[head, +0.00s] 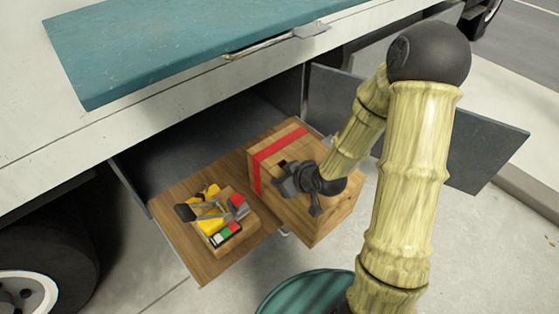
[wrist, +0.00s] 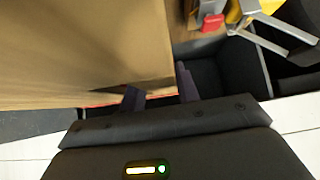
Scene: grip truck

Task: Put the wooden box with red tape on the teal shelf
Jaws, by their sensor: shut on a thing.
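The wooden box (head: 294,214) with a band of red tape (head: 258,170) rests at the right end of a pulled-out wooden board below the truck's side. The teal shelf (head: 170,45) is a flat panel higher up at the upper left, and its visible top is bare. My gripper (head: 286,180) is at the box's near side by a dark cut-out and is shut on the box. In the wrist view the box (wrist: 85,45) fills the upper left, with my fingers (wrist: 160,92) at its edge. The exact grip contact is partly hidden.
A small wooden tray of tools (head: 238,240) sits on the board (head: 180,220) left of the box. An open grey door (head: 485,150) stands to the right. A metal latch (head: 275,43) is at the shelf's front edge. A wheel (head: 40,255) is lower left.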

